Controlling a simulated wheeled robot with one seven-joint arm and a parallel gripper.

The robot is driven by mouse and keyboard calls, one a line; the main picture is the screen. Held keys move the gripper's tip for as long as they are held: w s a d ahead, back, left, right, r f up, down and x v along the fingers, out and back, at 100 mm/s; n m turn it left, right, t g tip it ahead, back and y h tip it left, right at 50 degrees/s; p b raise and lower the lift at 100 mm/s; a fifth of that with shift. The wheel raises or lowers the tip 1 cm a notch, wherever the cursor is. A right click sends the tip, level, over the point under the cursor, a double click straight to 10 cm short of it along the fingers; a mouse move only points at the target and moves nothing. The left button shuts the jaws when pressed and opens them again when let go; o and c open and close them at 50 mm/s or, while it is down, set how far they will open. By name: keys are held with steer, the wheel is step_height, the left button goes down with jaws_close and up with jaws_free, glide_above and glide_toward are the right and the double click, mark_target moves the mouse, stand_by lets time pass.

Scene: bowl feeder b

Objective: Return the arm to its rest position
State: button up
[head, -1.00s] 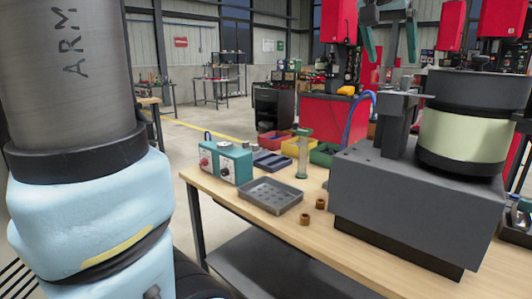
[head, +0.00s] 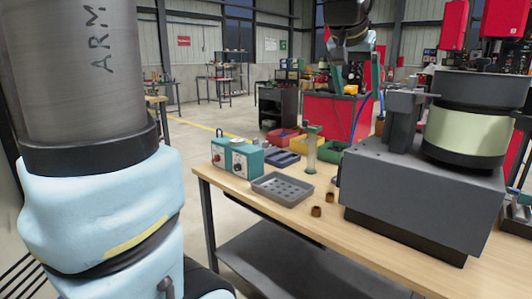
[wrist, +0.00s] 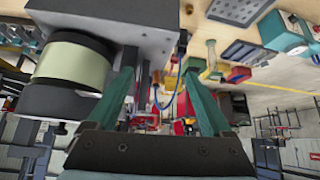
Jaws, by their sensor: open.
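My gripper (head: 354,78) hangs at the top of the head view, its two green fingers pointing down and spread apart with nothing held. In the wrist view my gripper (wrist: 160,60) also shows its fingers apart, with only background between them. That view is roughly upside down. My gripper appears above and behind the bench, clear of the feeder.
The bowl feeder's grey base (head: 425,190) and drum (head: 465,132) stand right on the wooden bench (head: 335,235). A grey tray (head: 282,190), a teal control box (head: 238,160), a clear upright tube (head: 311,155), coloured bins (head: 329,154) and small brown parts (head: 316,211) are nearby.

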steer(key=a+f+n+g+y+p, duration=0.1)
steer(key=a+f+n+g+y, duration=0.15)
steer(key=a+f, duration=1.35)
steer(key=s+a+f+n+g+y+p, duration=0.1)
steer(key=s+a+f+n+g, duration=0.1)
steer(key=s+a+f, duration=0.6)
steer(key=shift+s+a+f+n+y, duration=0.35)
steer(key=shift+a+f+n, duration=0.45)
steer(key=shift+a, duration=0.4)
steer(key=shift+c, duration=0.2)
